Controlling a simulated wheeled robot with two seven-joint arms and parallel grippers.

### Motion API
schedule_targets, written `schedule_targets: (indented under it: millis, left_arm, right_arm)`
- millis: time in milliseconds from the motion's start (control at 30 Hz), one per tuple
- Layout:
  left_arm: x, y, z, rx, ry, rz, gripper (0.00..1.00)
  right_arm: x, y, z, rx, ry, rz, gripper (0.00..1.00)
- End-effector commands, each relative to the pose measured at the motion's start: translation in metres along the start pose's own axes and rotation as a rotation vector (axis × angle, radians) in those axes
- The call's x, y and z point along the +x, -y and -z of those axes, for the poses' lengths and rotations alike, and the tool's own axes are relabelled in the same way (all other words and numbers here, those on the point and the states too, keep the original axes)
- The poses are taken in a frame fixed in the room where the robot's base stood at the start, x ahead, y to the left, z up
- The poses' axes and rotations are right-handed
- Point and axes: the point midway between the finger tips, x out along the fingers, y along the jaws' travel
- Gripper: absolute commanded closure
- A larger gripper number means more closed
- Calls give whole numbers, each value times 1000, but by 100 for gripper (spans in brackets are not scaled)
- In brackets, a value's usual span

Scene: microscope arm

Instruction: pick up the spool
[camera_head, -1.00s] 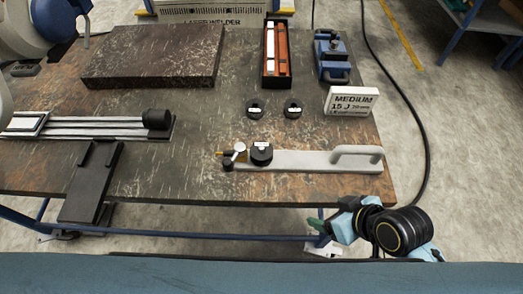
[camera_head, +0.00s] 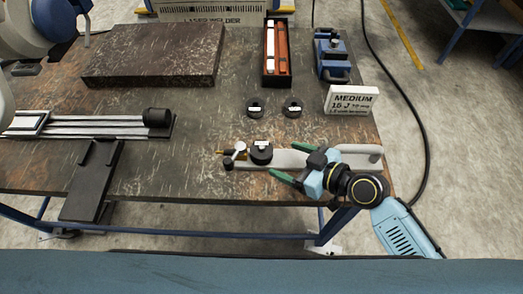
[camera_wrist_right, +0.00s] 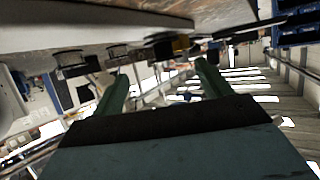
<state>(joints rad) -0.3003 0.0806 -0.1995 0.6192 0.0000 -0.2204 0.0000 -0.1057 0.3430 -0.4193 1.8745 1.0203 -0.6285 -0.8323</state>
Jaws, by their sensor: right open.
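Three small dark round pieces with pale tops look most like spools; I cannot tell which one is meant. One dark piece (camera_head: 261,152) sits on the left part of the long grey handled bar (camera_head: 290,159). The other two, a left piece (camera_head: 254,109) and a right piece (camera_head: 292,108), rest on the table behind it. My right gripper (camera_head: 296,166) is open over the front of the bar, its green fingers pointing left toward the piece on the bar. The gap between the fingers looks empty in the right wrist view (camera_wrist_right: 161,70). My left gripper is not in view.
A white sign (camera_head: 351,100) stands at the right, near a blue device (camera_head: 332,57) and an open box (camera_head: 263,72). A dark slab (camera_head: 155,55) lies at the back left. The table's middle has free room.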

Motion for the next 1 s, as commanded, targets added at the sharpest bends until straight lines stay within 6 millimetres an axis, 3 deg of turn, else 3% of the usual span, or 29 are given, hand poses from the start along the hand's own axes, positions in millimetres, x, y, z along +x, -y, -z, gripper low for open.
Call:
schedule_targets:
  millis: [333,600,933,1000]
  left_arm:
    - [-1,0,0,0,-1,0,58]
    - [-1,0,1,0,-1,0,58]
    - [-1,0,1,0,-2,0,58]
    - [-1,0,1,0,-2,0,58]
  right_arm:
    - [30,3,1,4,0,1,23]
    - [65,6,1,2,1,-1,23]
    - [71,6,0,0,3,0,23]
    - [71,6,0,0,3,0,32]
